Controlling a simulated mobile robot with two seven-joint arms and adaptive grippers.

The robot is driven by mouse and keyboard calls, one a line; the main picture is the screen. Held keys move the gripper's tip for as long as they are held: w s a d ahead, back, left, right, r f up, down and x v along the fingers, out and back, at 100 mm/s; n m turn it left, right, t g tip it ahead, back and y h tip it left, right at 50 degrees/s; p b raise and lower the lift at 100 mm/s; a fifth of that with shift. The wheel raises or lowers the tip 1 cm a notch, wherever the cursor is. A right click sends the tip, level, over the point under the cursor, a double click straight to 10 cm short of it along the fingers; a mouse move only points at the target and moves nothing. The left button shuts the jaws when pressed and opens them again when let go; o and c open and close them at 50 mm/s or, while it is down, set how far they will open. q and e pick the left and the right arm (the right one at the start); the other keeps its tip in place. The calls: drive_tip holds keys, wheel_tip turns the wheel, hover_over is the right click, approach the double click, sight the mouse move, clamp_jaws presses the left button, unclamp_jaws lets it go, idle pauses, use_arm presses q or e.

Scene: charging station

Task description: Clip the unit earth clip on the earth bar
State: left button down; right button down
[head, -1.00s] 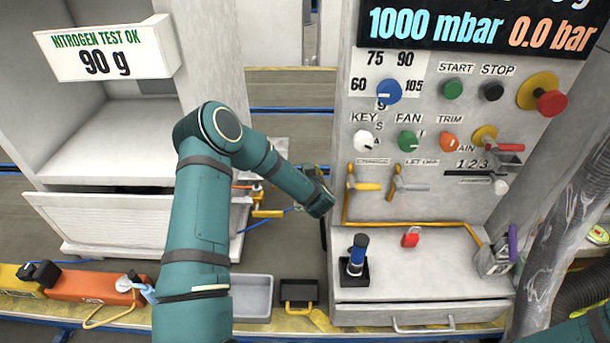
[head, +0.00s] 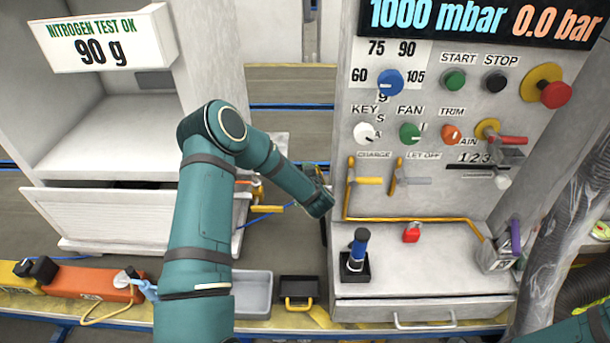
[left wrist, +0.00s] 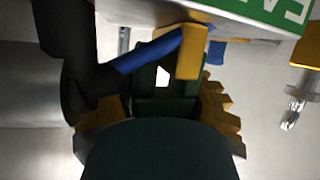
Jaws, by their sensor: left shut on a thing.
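My left gripper (head: 318,178) is beside the left edge of the control panel, partly hidden behind my own wrist. In the left wrist view my left gripper (left wrist: 165,100) is shut on the earth clip (left wrist: 190,55), which shows as a yellow piece with a blue cable or handle beside it. Yellow toothed parts show on both sides of the dark green middle. The clip's jaws are hard to make out, and I cannot tell whether they touch anything. I cannot identify the earth bar with certainty. My right gripper is not in view.
A white cabinet (head: 95,215) is at left.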

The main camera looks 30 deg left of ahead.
use_arm(q)
drive_tip(key=shift+f+b, duration=0.3)
drive_tip(key=shift+f, duration=0.2)
drive_tip(key=c, duration=0.5)
unclamp_jaws()
